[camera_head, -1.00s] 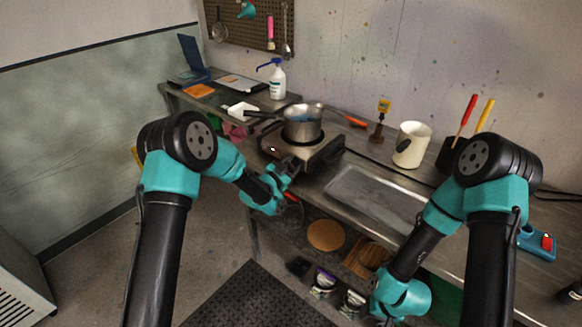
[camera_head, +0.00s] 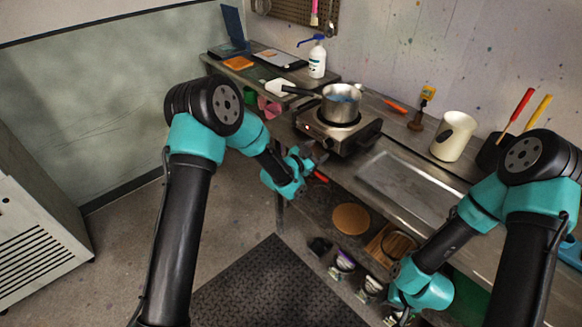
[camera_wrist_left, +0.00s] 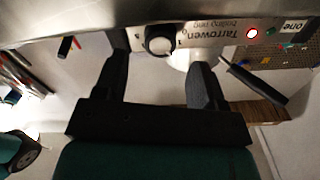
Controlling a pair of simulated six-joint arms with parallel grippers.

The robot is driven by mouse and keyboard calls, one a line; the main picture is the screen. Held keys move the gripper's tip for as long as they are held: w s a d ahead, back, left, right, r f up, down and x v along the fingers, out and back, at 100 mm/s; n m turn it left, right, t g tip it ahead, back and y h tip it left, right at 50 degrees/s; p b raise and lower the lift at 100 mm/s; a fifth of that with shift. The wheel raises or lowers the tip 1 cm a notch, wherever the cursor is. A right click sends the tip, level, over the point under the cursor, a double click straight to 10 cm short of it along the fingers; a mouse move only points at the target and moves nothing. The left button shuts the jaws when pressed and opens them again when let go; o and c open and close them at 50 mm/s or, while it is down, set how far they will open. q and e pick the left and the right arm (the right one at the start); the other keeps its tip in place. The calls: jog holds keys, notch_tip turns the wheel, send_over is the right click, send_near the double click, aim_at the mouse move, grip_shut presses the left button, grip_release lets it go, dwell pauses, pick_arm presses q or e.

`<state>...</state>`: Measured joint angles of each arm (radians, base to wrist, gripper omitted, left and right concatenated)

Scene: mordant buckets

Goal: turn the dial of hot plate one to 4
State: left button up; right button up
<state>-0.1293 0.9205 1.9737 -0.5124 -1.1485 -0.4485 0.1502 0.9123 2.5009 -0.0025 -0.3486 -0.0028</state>
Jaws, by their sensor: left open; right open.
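Hot plate one (camera_head: 352,141) is a metal-sided burner near the bench's front edge, with a steel pot (camera_head: 341,104) on top. In the left wrist view its front panel shows upside down, with a label reading "one" (camera_wrist_left: 293,25). Its round dial (camera_wrist_left: 159,40) is black-rimmed with a pale face; its setting is unclear. My left gripper (camera_head: 316,160) is in front of the panel. In the left wrist view, the open left fingers (camera_wrist_left: 157,82) point toward the dial, one on each side, not closed on it. My right gripper (camera_head: 402,316) is low at the front, mostly hidden, and open.
A red light (camera_wrist_left: 252,33) glows on the panel. A lower shelf holds a round wooden disc (camera_head: 351,218).

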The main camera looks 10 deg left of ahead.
pick_arm(q)
jog(key=v, duration=1.3)
jog(key=shift+s+a, duration=0.15)
